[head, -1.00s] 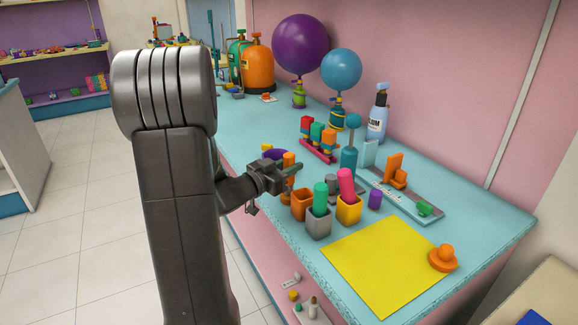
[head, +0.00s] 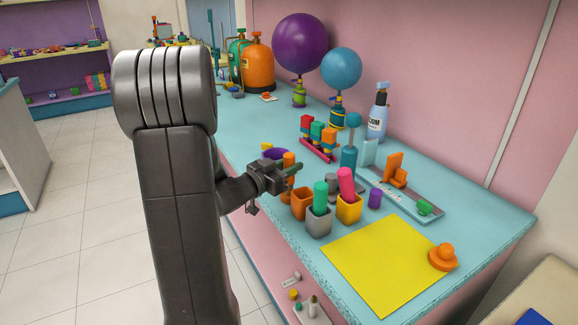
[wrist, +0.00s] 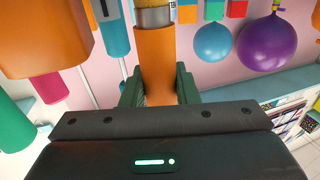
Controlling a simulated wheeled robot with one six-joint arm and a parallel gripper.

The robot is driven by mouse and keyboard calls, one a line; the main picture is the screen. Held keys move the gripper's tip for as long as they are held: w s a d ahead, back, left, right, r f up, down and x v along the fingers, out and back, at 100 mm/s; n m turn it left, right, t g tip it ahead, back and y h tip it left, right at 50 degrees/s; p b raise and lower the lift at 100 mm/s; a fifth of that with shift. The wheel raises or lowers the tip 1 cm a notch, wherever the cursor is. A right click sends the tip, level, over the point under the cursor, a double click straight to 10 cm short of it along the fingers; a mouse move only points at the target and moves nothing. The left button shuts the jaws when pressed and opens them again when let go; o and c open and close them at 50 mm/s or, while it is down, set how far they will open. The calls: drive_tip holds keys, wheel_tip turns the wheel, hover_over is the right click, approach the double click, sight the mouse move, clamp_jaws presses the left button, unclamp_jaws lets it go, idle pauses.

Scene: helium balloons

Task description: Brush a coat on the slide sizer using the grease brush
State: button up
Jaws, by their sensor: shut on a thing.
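My gripper (head: 290,170) is shut on the orange handle of the grease brush (head: 289,159), above the near side of the blue table. In the wrist view the green fingers of my gripper (wrist: 158,90) sit on both sides of the orange brush handle (wrist: 156,58). The slide sizer (head: 408,196) lies farther right on the table, a flat grey-blue rail with an upright orange piece and a green block. My gripper is well apart from it.
An orange cup (head: 302,204), a grey cup (head: 318,223) and a yellow cup (head: 349,209) stand close by my gripper. A teal post (head: 349,160) and a purple cylinder (head: 375,198) stand before the sizer. A yellow sheet (head: 380,265) lies flat at front right.

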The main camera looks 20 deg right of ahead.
sight(289, 154)
idle(0.3)
wheel_tip(289, 154, up, 7)
drive_tip(key=p, duration=0.6)
idle(0.7)
wheel_tip(289, 154, up, 7)
drive_tip(key=p, duration=0.5)
drive_tip(key=w+a+f+n+t+y+b, duration=0.1)
drive_tip(key=w+a+f+n+t+y, duration=0.2)
drive_tip(key=a+f, duration=0.3)
drive_tip(key=w+a+f+n+t+y+b, duration=0.2)
drive_tip(key=a+f, duration=0.5)
drive_tip(key=a, duration=0.7)
drive_tip(key=w+a+f+n+t+y+b, duration=0.1)
drive_tip(key=w+a+f+n+t+y, duration=0.3)
drive_tip(key=a, duration=0.7)
wheel_tip(289, 154, down, 3)
drive_tip(key=n+t+y, duration=0.1)
drive_tip(key=t+y, duration=0.1)
drive_tip(key=shift+w+f+n+y+b, duration=0.2)
drive_tip(key=shift+w+n+y+b, duration=0.1)
drive_tip(key=shift+n+y, duration=0.1)
drive_tip(key=shift+a, duration=0.1)
